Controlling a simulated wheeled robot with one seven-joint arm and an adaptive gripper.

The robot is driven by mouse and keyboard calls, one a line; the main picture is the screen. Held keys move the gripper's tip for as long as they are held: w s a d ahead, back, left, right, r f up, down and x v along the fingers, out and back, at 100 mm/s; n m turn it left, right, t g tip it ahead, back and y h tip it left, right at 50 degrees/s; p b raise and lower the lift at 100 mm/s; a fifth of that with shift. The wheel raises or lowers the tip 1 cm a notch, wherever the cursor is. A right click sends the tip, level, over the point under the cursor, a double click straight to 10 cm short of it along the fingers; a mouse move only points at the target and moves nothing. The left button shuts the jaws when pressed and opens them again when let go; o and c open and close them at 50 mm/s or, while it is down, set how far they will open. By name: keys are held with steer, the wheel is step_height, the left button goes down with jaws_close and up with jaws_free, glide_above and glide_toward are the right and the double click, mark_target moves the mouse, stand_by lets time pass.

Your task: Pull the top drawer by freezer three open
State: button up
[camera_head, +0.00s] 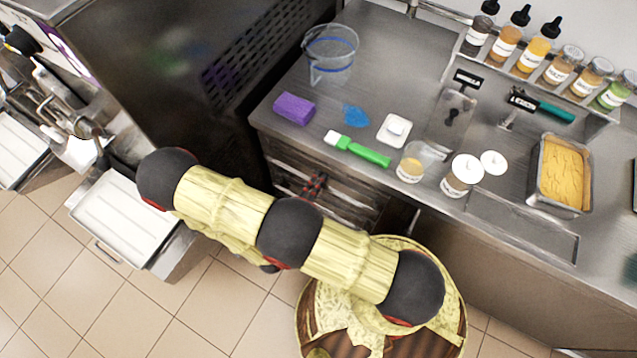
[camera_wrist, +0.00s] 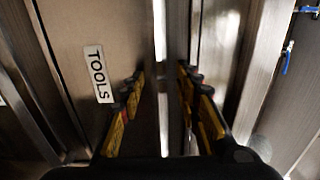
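The drawer unit (camera_head: 340,190) is set under the steel counter, beside the dark freezer, and is partly hidden by my arm. In the wrist view a drawer front (camera_wrist: 105,35) carries a white label reading TOOLS (camera_wrist: 98,74). A long metal bar or edge (camera_wrist: 160,30) runs beside that front. My gripper (camera_wrist: 162,76) has its black and yellow fingers apart, one on each side of this metal strip. I cannot tell whether either finger touches it. In the head view my gripper (camera_head: 314,186) is small, at the drawer fronts.
The counter (camera_head: 375,85) above holds a pitcher (camera_head: 331,55), a purple sponge (camera_head: 294,108), a green brush (camera_head: 360,150) and several bottles. Tiled floor (camera_head: 130,300) is clear at lower left.

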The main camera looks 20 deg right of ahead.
steer(key=shift+c, duration=0.3)
steer(key=c, duration=0.7)
jaws_close()
